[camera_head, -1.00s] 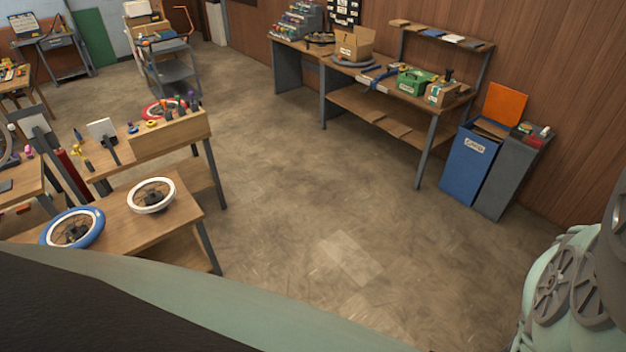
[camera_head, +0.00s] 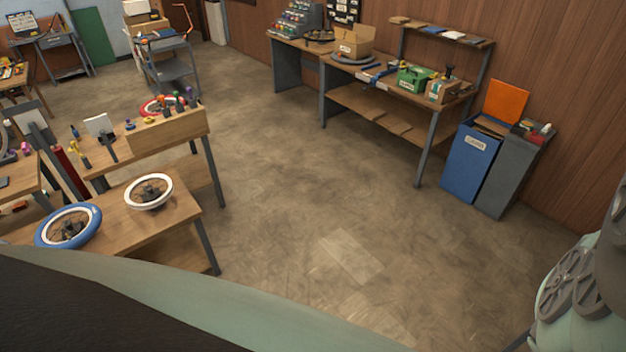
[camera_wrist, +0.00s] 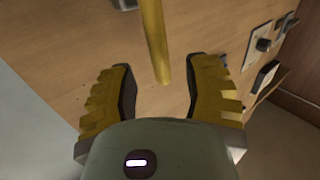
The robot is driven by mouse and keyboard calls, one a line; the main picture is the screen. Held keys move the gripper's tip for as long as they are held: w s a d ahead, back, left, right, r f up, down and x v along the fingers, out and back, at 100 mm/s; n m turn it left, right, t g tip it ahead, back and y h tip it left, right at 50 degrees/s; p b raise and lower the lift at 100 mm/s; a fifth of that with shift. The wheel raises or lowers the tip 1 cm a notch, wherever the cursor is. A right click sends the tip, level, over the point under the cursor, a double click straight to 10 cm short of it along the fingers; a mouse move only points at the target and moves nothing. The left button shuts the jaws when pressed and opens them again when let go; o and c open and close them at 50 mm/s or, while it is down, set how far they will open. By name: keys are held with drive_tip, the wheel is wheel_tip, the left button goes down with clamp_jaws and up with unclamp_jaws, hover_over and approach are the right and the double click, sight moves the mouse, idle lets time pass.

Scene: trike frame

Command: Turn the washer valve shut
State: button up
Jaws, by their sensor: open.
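My gripper (camera_wrist: 161,78) is open in the wrist view, with a yellow ridged finger on each side. A yellow bar (camera_wrist: 153,40) comes down from the top edge, and its rounded lower end shows between the fingers. I see no finger clearly touching it. I cannot tell whether this bar is the washer valve's handle, and no part is plainly recognizable as the valve. The gripper is not visible in the head view.
In the wrist view, a wooden panel (camera_wrist: 75,65) lies behind the bar, with dark-knobbed fittings (camera_wrist: 263,45) at right. The head view shows a workbench with a white-rimmed wheel (camera_head: 148,191), a blue bin (camera_head: 469,163), and open floor (camera_head: 290,200) between.

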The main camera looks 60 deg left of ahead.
drive_tip(key=shift+b+x, duration=0.4)
drive_tip(key=shift+x, duration=1)
drive_tip(key=shift+w+d, duration=0.15)
drive_tip(key=shift+o, duration=0.3)
clamp_jaws()
